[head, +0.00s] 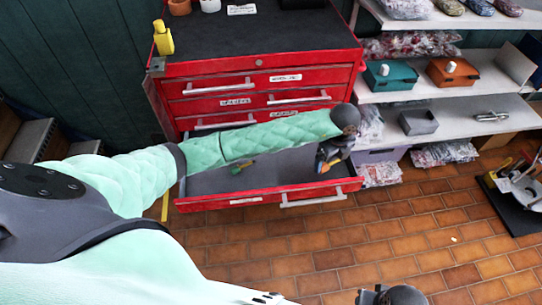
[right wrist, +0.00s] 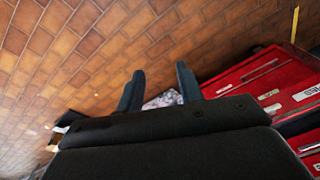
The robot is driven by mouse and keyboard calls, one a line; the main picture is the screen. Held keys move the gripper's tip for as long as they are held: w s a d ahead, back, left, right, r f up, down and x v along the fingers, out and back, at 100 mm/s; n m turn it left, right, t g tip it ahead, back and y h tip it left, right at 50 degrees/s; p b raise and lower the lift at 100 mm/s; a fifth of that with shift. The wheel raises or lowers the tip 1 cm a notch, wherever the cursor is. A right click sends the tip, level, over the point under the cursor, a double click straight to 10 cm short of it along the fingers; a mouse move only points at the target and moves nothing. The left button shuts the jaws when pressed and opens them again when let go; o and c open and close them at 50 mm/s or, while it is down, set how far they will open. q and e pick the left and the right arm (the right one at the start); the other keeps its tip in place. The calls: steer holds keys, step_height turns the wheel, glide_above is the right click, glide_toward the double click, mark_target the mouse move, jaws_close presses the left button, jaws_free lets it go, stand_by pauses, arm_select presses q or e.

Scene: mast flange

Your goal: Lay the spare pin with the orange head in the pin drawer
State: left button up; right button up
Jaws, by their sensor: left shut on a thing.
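The red cabinet's bottom drawer (head: 215,182) is pulled open, and its dark inside shows. My left arm reaches across it from the left. My left gripper (head: 326,166) points down over the drawer's right part and is shut on the spare pin; a little of its orange head (head: 331,165) shows at the fingers. The rest of the pin is hidden, and I cannot tell whether it touches the drawer floor. My right gripper (right wrist: 158,90) is open and empty above the brick floor; part of it shows at the head view's bottom edge (head: 392,296).
A small green and yellow item (head: 241,166) lies in the drawer, left of my left gripper. Closed drawers (head: 250,88) stand above. Shelves (head: 455,92) with boxes and bags are at the right. The brick floor (head: 330,240) in front is mostly clear.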

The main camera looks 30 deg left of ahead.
arm_select(q)
steer(key=p, duration=0.4)
glide_above(305, 162)
step_height(305, 162, down, 7)
steer(key=shift+d+r, duration=0.1)
steer(key=shift+r, duration=0.05)
steer(key=shift+f, duration=0.25)
steer(key=shift+f+p, duration=0.45)
steer(key=shift+f, duration=1.45)
arm_select(e)
step_height(305, 162, down, 20)
steer(key=w, duration=0.1)
steer(key=shift+w+d+f, duration=0.15)
steer(key=shift+w+f, duration=0.05)
arm_select(q)
steer(key=shift+f, duration=0.15)
arm_select(e)
steer(key=shift+r, duration=0.2)
arm_select(q)
steer(key=o, duration=0.7)
steer(key=shift+c, duration=0.2)
arm_select(e)
steer(key=shift+r, duration=0.15)
arm_select(q)
steer(key=shift+r, duration=0.2)
